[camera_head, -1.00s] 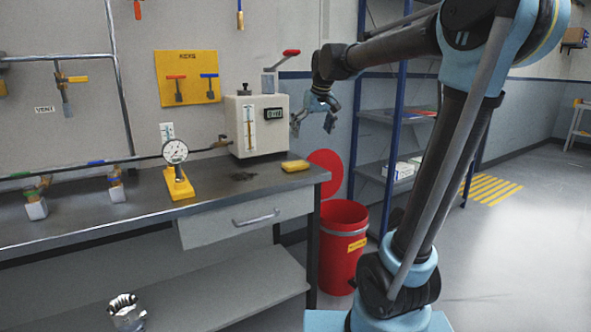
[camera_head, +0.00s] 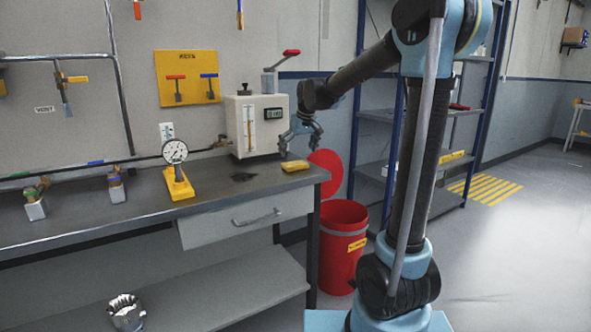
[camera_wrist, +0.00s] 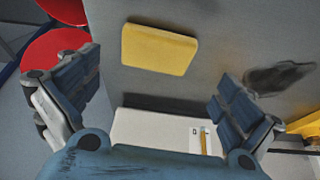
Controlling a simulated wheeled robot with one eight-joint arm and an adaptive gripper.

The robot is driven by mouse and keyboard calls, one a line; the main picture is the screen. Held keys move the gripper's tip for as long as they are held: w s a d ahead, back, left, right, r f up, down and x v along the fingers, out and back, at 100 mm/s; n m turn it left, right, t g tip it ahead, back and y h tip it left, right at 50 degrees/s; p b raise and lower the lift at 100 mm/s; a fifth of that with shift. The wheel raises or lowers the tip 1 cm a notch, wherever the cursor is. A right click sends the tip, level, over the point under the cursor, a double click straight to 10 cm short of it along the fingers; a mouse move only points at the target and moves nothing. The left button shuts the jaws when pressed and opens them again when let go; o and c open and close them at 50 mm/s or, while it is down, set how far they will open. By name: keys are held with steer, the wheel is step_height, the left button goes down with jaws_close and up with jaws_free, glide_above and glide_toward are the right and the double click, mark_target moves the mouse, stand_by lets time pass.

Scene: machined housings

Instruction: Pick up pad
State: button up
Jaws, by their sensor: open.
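The pad is a yellow block (camera_head: 295,166) lying flat near the right end of the grey bench.
A beige box with a gauge tube (camera_head: 257,125) stands behind the pad. A dark stain (camera_head: 243,177) and a dial gauge on a yellow stand (camera_head: 178,184) are to the left. A red bin (camera_head: 343,245) stands beyond the bench's right end.

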mark_target(295, 163)
steer(key=shift+w+x, duration=0.15)
steer(key=shift+x, duration=1.4)
steer(key=shift+w+x, duration=0.1)
steer(key=shift+x, duration=1.45)
steer(key=shift+d+r, duration=0.1)
steer(key=shift+d, duration=0.1)
steer(key=c, duration=0.8)
